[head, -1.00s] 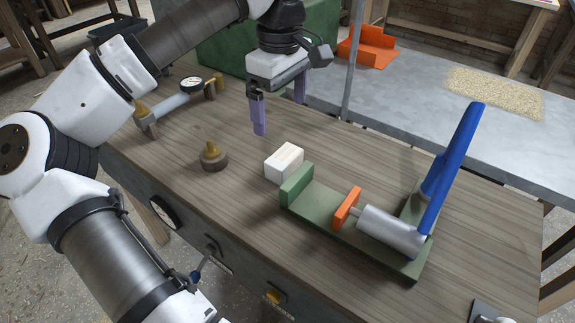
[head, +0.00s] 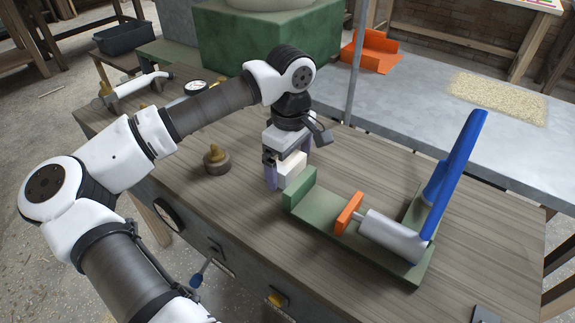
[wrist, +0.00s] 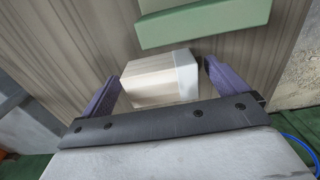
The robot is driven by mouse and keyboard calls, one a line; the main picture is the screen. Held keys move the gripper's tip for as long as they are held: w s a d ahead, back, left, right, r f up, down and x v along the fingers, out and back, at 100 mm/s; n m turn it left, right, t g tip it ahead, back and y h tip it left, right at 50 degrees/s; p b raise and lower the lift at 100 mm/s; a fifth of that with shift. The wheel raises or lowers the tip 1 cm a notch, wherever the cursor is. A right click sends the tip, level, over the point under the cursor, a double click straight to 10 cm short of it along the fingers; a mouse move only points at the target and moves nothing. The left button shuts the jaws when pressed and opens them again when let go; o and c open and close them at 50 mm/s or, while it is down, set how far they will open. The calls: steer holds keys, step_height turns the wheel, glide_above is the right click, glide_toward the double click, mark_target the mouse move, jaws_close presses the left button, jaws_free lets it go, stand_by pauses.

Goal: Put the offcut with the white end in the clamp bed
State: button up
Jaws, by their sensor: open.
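The offcut (head: 291,164) is a pale wooden block on the bench, just beyond the green fixed jaw of the clamp. In the wrist view the offcut (wrist: 152,79) shows a white end (wrist: 187,73) on its right side. My gripper (head: 287,176) is open and lowered around it, one purple finger on each side, with a visible gap at the left finger. The clamp bed (head: 320,220) is green and empty between its fixed jaw (head: 299,186) and the orange pad (head: 348,213). A blue lever (head: 455,175) stands tilted up at its right end.
A brass-topped round piece (head: 216,161) stands left of my gripper. A dial gauge (head: 195,87) lies farther back, partly behind my arm. A grey metal table (head: 410,115) with an orange bracket (head: 368,52) adjoins the bench. The bench right of the clamp is mostly clear.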

steer(key=shift+f, duration=0.1)
steer(key=shift+c, duration=0.2)
steer(key=c, duration=1.1)
